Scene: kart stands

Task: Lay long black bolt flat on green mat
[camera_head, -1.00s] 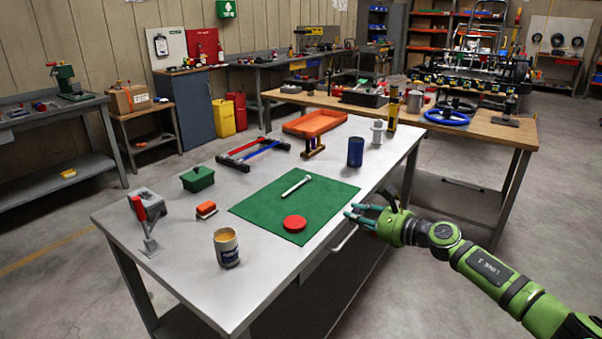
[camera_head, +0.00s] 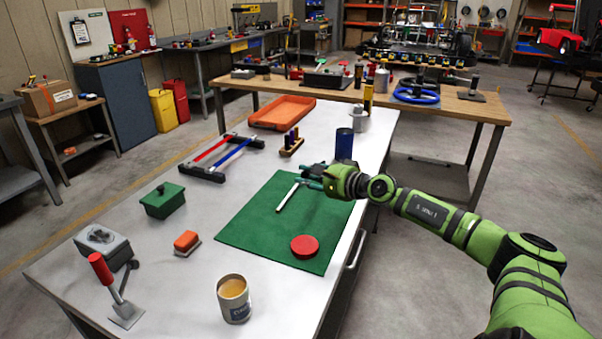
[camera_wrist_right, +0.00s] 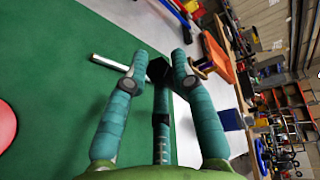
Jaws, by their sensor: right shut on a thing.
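A long bolt (camera_head: 288,196) lies on the green mat (camera_head: 253,235). It looks pale silver rather than black, and no black bolt is seen. My right gripper (camera_head: 308,182) reaches in low from the right and is shut on the bolt's far end. In the wrist view the bolt's free end (camera_wrist_right: 108,62) sticks out to the left of the teal fingers (camera_wrist_right: 158,70). The gripped end is hidden by the fingers. The bolt looks flat on or very close to the mat. My left gripper is not in view.
A red disc (camera_head: 304,246) lies on the mat's near part. A blue cup (camera_head: 344,144) stands beyond my gripper. A can (camera_head: 234,299), an orange-red block (camera_head: 187,242) and a green box (camera_head: 163,200) stand left and near. The bench (camera_head: 180,285) has free room left of the mat.

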